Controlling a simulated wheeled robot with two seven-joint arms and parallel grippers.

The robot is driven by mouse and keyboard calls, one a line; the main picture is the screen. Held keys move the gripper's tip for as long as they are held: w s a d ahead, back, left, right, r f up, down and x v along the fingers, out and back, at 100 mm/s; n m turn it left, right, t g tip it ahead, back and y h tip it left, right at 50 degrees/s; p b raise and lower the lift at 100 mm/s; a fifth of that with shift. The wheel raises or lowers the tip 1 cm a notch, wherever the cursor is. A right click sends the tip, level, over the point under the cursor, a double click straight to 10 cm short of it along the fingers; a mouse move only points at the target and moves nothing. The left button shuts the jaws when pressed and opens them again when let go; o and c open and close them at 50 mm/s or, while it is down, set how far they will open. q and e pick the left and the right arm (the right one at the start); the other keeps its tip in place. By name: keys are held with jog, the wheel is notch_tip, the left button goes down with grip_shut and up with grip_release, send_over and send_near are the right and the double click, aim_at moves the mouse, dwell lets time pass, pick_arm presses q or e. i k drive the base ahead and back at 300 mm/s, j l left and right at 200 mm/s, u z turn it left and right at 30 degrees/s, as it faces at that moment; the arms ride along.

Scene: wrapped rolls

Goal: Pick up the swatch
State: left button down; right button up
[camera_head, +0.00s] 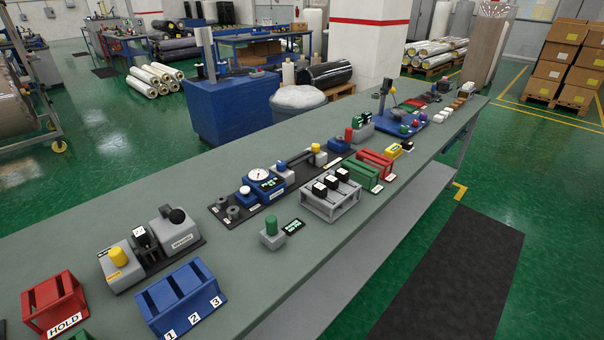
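No piece in view can be told for certain as the swatch. A grey rack (345,204) near the middle of the long bench (250,305) holds several small black pieces with white faces (319,189). In front of it stand a grey block with a green cap (272,236) and a small dark panel with green writing (294,226). A blue tray marked 1, 2, 3 (205,303) and a red tray marked HOLD (66,318) stand at the near left, with no swatch clearly visible in either. Neither of my grippers is in view.
A grey device with a yellow button (118,257), a blue gauge device (263,183), and green (361,178) and red racks (376,162) line the bench. A blue tray with coloured knobs (400,124) is farther back. The bench's right front strip is clear.

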aim_at(140, 233)
jog(key=j+u, duration=0.15)
jog(key=u, duration=0.25)
jog(key=i+j+u, duration=0.1)
jog(key=u, duration=0.25)
jog(key=j+u, duration=0.2)
jog(key=u, duration=0.2)
jog(key=i, duration=0.05)
